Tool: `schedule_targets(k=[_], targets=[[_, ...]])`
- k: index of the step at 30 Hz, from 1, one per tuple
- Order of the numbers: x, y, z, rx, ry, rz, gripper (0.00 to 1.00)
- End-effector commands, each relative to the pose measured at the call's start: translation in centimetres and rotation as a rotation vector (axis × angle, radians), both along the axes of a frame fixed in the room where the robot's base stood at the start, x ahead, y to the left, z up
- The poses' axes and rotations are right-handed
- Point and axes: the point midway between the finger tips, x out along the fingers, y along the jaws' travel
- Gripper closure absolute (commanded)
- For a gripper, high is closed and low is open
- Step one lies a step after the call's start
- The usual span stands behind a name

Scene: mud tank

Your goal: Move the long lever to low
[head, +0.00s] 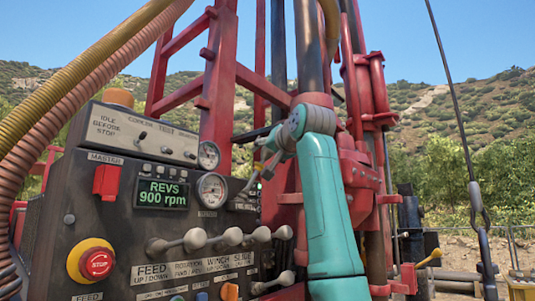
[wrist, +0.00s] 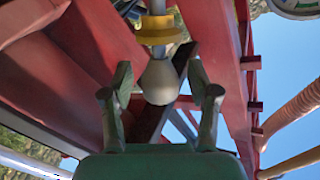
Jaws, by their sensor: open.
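The long lever has a pale round knob (wrist: 160,82) with a yellow collar (wrist: 158,30) on its rod in the wrist view. My gripper (wrist: 160,85) is open, with one finger on each side of the knob and visible gaps between. In the head view my gripper (head: 265,158) is at the panel's upper right edge, beside a thin metal lever (head: 250,184). The gripper partly covers this spot. I cannot read a low mark or tell the lever's setting.
The dark control panel (head: 120,225) carries a row of short ball-ended levers (head: 195,239), a red stop button (head: 96,263), gauges (head: 211,189) and a display reading 900 rpm (head: 163,194). Red frame beams (head: 219,75) stand close behind my gripper. Hoses (head: 50,110) hang at the left.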

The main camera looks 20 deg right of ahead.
Motion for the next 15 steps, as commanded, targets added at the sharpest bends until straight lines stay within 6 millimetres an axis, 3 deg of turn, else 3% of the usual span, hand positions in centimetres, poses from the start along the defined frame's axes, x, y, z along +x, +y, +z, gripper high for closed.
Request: schedule_targets(k=[9,11,15], targets=[[0.24,0.03,0.02,0.000,-0.001,0.000,0.40],[0.23,0.03,0.02,0.000,-0.001,0.000,0.53],[0.23,0.03,0.02,0.000,-0.001,0.000,0.88]])
